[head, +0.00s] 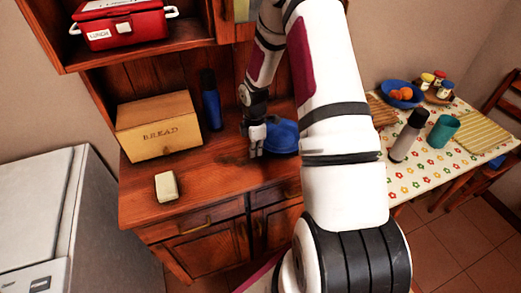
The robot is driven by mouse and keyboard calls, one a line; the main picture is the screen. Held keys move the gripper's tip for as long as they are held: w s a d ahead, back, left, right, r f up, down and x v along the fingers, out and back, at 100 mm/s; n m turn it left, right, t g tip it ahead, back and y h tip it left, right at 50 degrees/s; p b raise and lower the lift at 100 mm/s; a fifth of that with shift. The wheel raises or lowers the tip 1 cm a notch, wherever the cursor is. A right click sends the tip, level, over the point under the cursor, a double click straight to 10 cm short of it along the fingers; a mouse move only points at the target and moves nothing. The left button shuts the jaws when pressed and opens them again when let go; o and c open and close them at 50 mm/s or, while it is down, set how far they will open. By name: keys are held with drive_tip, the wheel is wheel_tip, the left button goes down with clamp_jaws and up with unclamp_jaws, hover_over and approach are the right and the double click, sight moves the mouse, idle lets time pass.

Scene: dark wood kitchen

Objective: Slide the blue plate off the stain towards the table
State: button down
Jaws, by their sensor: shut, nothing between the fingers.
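The blue plate (281,138) lies on the wooden cabinet top. My white arm hides its right part. My gripper (256,155) is shut and empty, pointing down at the plate's left edge. It looks close to the plate, but I cannot tell whether they touch. A faint darker patch on the wood just left of my gripper may be the stain (234,157); its outline is unclear. The table (410,182) with a flowered cloth stands to the right, beyond my arm.
A bread box (158,127), a dark blue bottle (211,104) and a pale block (166,186) stand on the cabinet top. The table holds a blue bowl (391,88), a grey bottle (407,137) and a teal cup (443,131). The cabinet top's front left is mostly clear.

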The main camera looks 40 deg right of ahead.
drive_tip(key=shift+w+a+f, duration=0.1)
drive_tip(key=shift+w+a, duration=0.15)
drive_tip(key=shift+a, duration=0.3)
drive_tip(key=shift+w+a, duration=0.25)
drive_tip(key=shift+a, duration=0.25)
wheel_tip(320, 180, up, 10)
drive_tip(key=shift+s+d+b, duration=0.2)
drive_tip(key=shift+b, duration=0.2)
drive_tip(key=c, duration=2.3)
unclamp_jaws()
